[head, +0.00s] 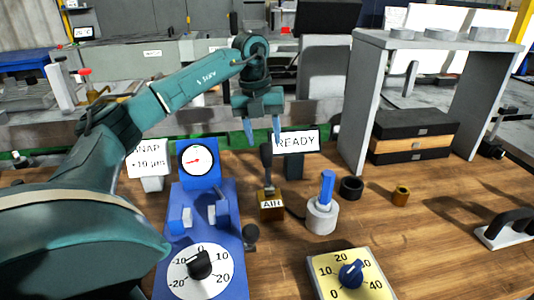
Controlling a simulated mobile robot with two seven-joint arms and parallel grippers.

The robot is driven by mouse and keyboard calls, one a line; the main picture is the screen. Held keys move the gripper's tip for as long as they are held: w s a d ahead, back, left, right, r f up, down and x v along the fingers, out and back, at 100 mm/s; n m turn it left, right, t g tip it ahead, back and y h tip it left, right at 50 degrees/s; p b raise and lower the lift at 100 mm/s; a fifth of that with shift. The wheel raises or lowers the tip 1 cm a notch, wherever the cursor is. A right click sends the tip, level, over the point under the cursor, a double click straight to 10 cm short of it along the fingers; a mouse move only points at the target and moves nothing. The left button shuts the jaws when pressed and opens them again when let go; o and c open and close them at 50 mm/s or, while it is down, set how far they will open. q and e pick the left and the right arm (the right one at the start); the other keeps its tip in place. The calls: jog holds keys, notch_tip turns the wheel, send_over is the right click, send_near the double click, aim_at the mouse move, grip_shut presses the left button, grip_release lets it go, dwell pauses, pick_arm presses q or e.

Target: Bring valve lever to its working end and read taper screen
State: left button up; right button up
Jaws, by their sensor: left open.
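The air valve is a brass block (271,208) labelled AIR on the wooden bench, with a dark lever (266,158) standing about upright on it. My left gripper (262,132) points down just above and behind the lever's top. Its two blue fingers are apart with nothing visible between them; I cannot tell whether they touch the lever. A white screen (298,141) behind the valve reads READY, its left edge partly covered by a finger. No screen is visibly marked taper. My right gripper is out of view.
A blue gauge fixture (228,255) with dials stands left of the valve. A steel cylinder with a blue pin (322,216), a yellow dial plate (380,285) and small rings stand right.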

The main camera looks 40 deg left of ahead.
aim_at(265, 143)
pick_arm(q)
jog(key=shift+w+d+f, duration=0.15)
jog(key=shift+f, duration=1.2)
jog(key=shift+w+d+f, duration=0.1)
jog(key=shift+f, duration=1.2)
jog(key=shift+c, duration=0.6)
grip_shut()
